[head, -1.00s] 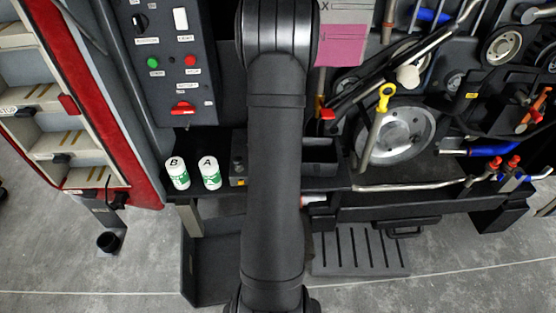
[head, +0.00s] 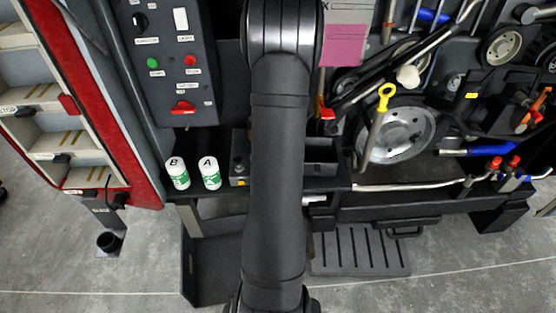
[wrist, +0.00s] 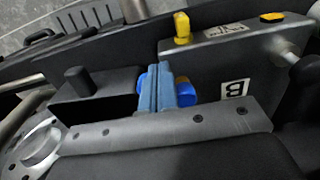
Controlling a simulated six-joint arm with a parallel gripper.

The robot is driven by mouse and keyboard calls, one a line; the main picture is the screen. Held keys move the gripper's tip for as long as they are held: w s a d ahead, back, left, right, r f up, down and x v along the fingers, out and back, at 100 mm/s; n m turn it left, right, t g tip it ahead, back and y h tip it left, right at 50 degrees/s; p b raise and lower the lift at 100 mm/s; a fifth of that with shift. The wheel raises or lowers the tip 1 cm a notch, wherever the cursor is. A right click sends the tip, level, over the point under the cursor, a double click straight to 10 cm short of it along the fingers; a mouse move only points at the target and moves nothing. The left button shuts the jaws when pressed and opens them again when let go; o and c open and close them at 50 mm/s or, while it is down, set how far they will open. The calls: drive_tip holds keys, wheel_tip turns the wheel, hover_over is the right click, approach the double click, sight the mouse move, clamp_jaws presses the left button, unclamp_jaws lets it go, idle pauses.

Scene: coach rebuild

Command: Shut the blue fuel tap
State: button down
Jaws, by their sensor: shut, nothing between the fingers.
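The blue tap (wrist: 187,92) shows in the wrist view, near the middle of the picture. Its bright blue parts stick out on both sides of my gripper. My gripper (wrist: 158,68) has its two grey-blue fingers together, with nothing between them. The fingers lie in front of the tap and hide its middle. I cannot tell whether they touch it, or how far the tap is turned. In the head view my own arm covers the gripper, and I cannot make out the tap there.
In the head view, two white bottles (head: 194,175) stand left of my arm.

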drive_tip(key=shift+w+d, duration=0.2)
drive_tip(key=shift+d, duration=0.1)
wheel_tip(320, 180, up, 7)
idle(1.0)
drive_tip(key=shift+f, duration=0.1)
wheel_tip(320, 180, down, 7)
drive_tip(key=shift+r, duration=0.1)
drive_tip(key=shift+s+a, duration=0.1)
drive_tip(key=shift+a, duration=0.05)
idle(0.5)
